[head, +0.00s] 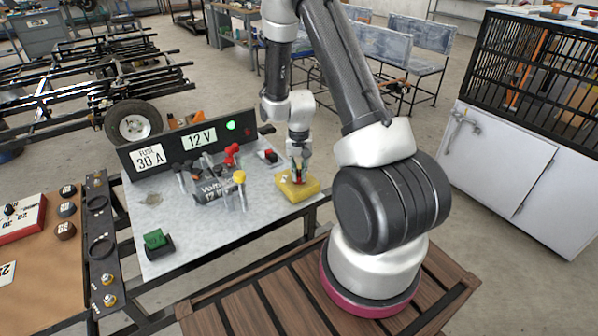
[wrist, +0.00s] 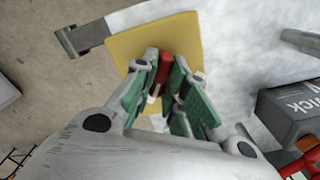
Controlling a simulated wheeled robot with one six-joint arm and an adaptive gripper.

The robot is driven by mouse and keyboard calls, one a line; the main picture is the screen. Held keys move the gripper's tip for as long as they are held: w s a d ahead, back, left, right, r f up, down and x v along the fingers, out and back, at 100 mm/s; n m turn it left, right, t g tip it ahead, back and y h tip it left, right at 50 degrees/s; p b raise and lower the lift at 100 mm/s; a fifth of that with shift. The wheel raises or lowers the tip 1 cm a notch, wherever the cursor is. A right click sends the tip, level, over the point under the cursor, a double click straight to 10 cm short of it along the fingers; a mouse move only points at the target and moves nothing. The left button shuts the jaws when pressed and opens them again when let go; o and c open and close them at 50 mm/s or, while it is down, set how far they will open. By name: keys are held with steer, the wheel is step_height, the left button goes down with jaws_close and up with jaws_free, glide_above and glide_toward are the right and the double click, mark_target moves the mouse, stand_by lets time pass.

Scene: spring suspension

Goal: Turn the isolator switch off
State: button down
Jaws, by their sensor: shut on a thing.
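The isolator switch has a yellow base (head: 311,187) at the right end of the grey metal bench, with a red handle on top. In the wrist view the yellow base (wrist: 140,42) lies under my fingers and the red handle (wrist: 165,62) stands between them. My gripper (head: 297,177) points down over the base; it also shows in the wrist view (wrist: 164,72). Its green-padded fingers are shut on the red handle. The fingers hide part of the handle, so I cannot tell its exact switch position.
A back panel (head: 175,146) carries "FUSE 30 A" and "12 V" labels and a lit green lamp (head: 231,126). A dark box (head: 208,196) with yellow and red-topped parts stands left of the switch. The bench's front middle is clear.

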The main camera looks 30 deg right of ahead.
steer(key=n, duration=0.4)
steer(key=shift+n, duration=0.3)
steer(key=n, duration=0.3)
steer(key=shift+n, duration=0.3)
steer(key=n, duration=0.3)
steer(key=shift+n, duration=2)
steer(key=c, duration=1.4)
jaws_free()
steer(key=shift+c, duration=0.2)
